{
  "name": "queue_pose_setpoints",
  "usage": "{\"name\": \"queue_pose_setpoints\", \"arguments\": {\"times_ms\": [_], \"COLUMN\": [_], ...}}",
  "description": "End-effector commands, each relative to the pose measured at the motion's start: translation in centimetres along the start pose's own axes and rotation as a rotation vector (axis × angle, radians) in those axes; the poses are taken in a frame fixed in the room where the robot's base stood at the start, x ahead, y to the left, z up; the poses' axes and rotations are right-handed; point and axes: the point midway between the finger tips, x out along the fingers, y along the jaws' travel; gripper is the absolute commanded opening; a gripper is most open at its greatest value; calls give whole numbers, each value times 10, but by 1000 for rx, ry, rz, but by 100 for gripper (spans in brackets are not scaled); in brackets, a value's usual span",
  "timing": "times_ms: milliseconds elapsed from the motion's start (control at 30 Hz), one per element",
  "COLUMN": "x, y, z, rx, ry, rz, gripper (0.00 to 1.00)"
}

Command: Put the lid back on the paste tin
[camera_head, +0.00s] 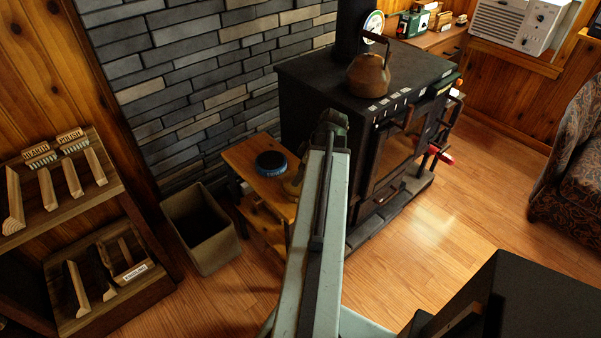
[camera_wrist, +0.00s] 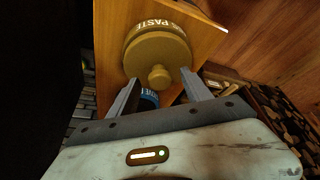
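The paste tin (camera_head: 271,162) is round with a blue side and a dark top, and sits on a small wooden side table (camera_head: 245,158) beside the stove. A bit of blue also shows between my fingers in the wrist view (camera_wrist: 150,97). The brass-coloured lid (camera_wrist: 158,47), lettered "PASTE", has a round knob facing my gripper. In the head view the lid (camera_head: 292,186) is mostly hidden behind my arm, right of the tin. My gripper (camera_wrist: 159,80) is open, its fingertips on either side of the knob, with gaps visible. Contact with the lid is not clear.
A black stove (camera_head: 340,100) with a copper kettle (camera_head: 369,76) stands right of the table. A grey-brown bin (camera_head: 203,228) stands on the floor to its left. A wooden rack (camera_head: 75,205) is at far left.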

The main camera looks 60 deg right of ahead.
Motion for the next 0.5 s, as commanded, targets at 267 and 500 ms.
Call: {"name": "queue_pose_setpoints", "arguments": {"times_ms": [267, 500], "x": [0, 0], "y": [0, 0], "z": [0, 0], "rx": [0, 0], "ry": [0, 0], "rz": [0, 0], "gripper": [83, 83]}}
